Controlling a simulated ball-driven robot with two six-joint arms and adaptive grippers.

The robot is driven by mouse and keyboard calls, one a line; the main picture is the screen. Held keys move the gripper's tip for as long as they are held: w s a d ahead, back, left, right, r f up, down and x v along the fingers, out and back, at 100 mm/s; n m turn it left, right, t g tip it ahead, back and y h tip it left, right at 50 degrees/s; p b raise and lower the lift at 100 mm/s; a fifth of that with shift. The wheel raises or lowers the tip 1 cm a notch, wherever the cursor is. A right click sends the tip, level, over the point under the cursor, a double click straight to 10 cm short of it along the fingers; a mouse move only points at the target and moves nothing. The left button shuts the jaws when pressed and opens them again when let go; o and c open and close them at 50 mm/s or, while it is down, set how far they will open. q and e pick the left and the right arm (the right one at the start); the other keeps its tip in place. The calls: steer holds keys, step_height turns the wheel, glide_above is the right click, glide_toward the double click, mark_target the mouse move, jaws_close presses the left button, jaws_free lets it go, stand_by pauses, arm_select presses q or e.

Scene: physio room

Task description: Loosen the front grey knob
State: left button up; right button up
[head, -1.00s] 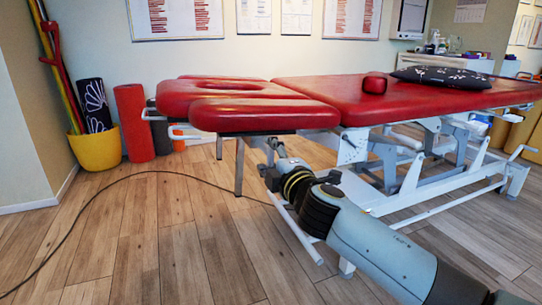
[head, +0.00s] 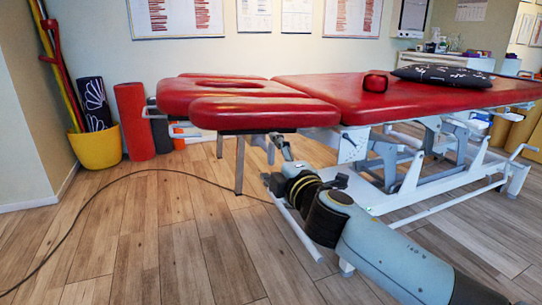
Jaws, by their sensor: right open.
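A red treatment table (head: 430,100) on a white and grey frame stands across the room. Its split head section (head: 265,112) points left. My right arm comes in from the lower right. My right gripper (head: 283,148) is at the underside of the head section's near pad, beside the frame, and is open. It is small and partly hidden under the pad. I cannot make out the front grey knob clearly; the gripper and the pad edge cover that area. I cannot tell whether the fingers touch anything. My left gripper is not in view.
A dark cable (head: 95,205) curves over the wooden floor. A yellow pot (head: 97,149), a red roll (head: 134,122) and a black patterned roll (head: 94,105) stand at the left wall. A red roller (head: 375,83) and a black cushion (head: 442,76) lie on the table.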

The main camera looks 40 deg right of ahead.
steer(key=v, duration=1)
steer(key=shift+w, duration=0.1)
